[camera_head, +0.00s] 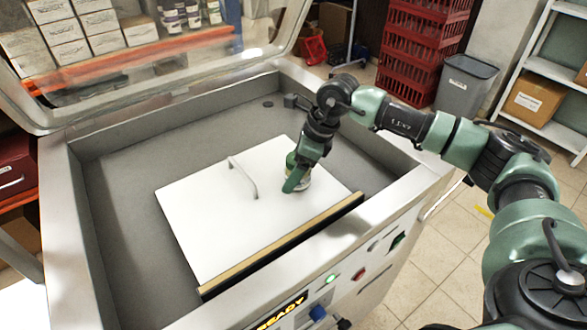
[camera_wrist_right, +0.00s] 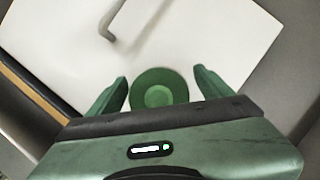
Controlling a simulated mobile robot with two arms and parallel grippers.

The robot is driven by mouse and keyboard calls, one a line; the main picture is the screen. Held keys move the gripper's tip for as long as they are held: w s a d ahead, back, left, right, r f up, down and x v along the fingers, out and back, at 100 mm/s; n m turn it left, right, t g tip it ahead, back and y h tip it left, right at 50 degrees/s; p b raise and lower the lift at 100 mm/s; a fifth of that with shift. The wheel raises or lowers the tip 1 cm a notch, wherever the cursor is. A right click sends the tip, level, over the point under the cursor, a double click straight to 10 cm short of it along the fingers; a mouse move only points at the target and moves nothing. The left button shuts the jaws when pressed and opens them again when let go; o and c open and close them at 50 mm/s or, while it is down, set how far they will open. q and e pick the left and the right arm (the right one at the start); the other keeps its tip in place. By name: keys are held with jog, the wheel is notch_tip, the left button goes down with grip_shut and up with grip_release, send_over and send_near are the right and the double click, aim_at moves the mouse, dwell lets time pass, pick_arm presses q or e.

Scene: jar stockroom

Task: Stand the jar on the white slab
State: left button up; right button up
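A jar (camera_head: 305,181) with a green lid stands upright on the white slab (camera_head: 205,220), right of the slab's handle. In the right wrist view the jar's round green lid (camera_wrist_right: 158,90) shows from above. My right gripper (camera_wrist_right: 160,75) is open, with one finger on each side of the lid and a visible gap at both sides. In the head view the right gripper (camera_head: 296,180) reaches down over the jar and hides part of it. My left gripper is not in view.
The slab lies inside a grey-walled machine chamber (camera_head: 110,190) with a raised clear lid (camera_head: 150,70). A metal handle (camera_head: 243,178) stands up from the slab. A black and tan strip (camera_head: 285,245) runs along the slab's front edge. Red crates (camera_head: 425,45) stand beyond the machine.

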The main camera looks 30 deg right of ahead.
jog(key=shift+r, duration=0.25)
jog(key=shift+d+r, duration=0.1)
jog(key=shift+r, duration=0.1)
jog(key=b+v, duration=0.2)
jog(key=v, duration=0.9)
jog(key=shift+r, duration=0.25)
jog(key=shift+s, duration=0.1)
dwell(0.6)
